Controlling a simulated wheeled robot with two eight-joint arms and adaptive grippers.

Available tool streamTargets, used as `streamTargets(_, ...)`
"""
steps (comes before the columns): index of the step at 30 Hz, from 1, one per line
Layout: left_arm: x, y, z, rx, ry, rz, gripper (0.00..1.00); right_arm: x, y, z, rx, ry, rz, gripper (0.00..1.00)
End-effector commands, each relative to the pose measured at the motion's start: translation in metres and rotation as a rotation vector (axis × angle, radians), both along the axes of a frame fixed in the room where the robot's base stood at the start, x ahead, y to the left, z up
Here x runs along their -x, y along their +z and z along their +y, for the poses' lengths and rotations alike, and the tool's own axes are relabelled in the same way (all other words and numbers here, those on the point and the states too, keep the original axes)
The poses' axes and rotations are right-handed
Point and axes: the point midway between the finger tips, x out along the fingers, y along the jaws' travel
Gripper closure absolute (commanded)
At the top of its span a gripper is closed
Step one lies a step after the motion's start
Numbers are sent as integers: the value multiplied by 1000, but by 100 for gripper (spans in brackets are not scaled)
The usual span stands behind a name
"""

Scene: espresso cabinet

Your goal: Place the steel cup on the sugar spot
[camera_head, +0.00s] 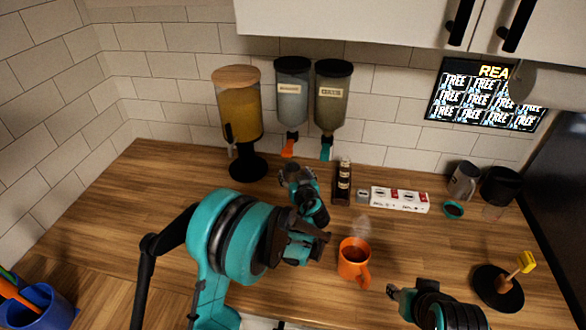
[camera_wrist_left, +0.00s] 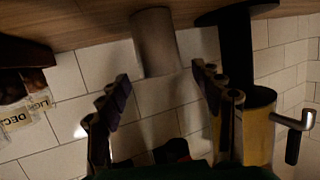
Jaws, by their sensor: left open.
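My left gripper (camera_head: 292,174) reaches toward the back of the counter, below the two hanging dispensers. In the left wrist view its two fingers (camera_wrist_left: 160,78) are spread. A plain grey cylinder, apparently the steel cup (camera_wrist_left: 156,38), stands on the counter in that upside-down view, between and beyond the fingertips. I see no finger pressing on it. In the head view the gripper largely hides that place. No marked sugar spot can be made out. My right gripper (camera_head: 415,295) is low at the right, and its jaw opening is unclear.
A steaming orange mug (camera_head: 354,262) stands just right of my left wrist. A dispenser with amber contents (camera_head: 238,110) is left of the gripper; a dark bottle rack (camera_head: 342,182) is right. A grey jug (camera_head: 463,181) stands far right.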

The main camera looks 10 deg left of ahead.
Motion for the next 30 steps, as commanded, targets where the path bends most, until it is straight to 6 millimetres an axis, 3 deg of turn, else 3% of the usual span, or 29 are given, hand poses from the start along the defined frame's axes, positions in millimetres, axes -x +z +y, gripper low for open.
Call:
streamTargets(6, 42, 16, -18, -1, -2, 1, 34, 0, 11, 0, 0, 0, 0, 60)
streamTargets(12, 64, 22, -26, 0, 0, 0, 34, 0, 14, 0, 0, 0, 0, 60)
streamTargets(16, 74, 29, -19, -2, 4, 28, 34, 0, 14, 0, 0, 0, 0, 60)
streamTargets(20, 98, 44, 6, -3, 12, 125, 34, 0, 14, 0, 0, 0, 0, 60)
streamTargets(25, 157, 63, 42, 10, -14, 306, 34, 0, 14, 0, 0, 0, 0, 60)
streamTargets(30, 228, 70, 60, 40, -91, 463, 34, 0, 14, 0, 0, 0, 0, 60)
